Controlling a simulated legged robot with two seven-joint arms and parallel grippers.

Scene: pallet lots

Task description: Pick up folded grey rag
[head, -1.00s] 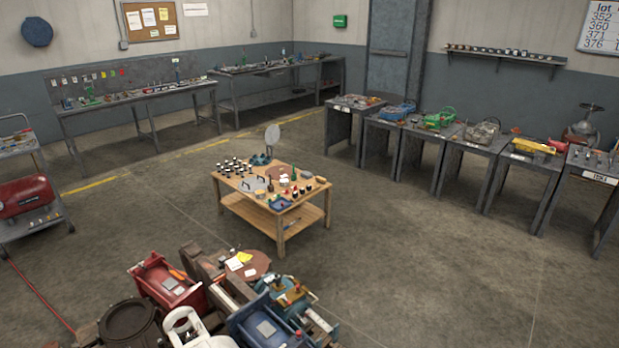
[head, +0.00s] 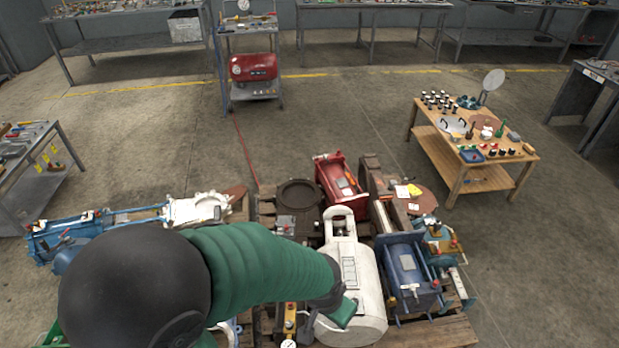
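I cannot make out a folded grey rag with certainty. A small grey item (head: 513,136) lies near the right edge of the low wooden table (head: 465,168), too small to identify. My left arm, with a green sleeve, reaches in from the lower left. My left gripper (head: 328,318) is at the white cylindrical machine (head: 362,275) on the pallet, far from the wooden table. Its fingers are partly hidden, and I cannot tell whether they are open or touching the machine. My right gripper is not in view.
The pallet (head: 435,334) in front is crowded with a red machine (head: 338,182), a blue machine (head: 405,270) and other parts. A cart with a red tank (head: 253,67) and long workbenches stand behind. Open floor lies between the pallet and the benches.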

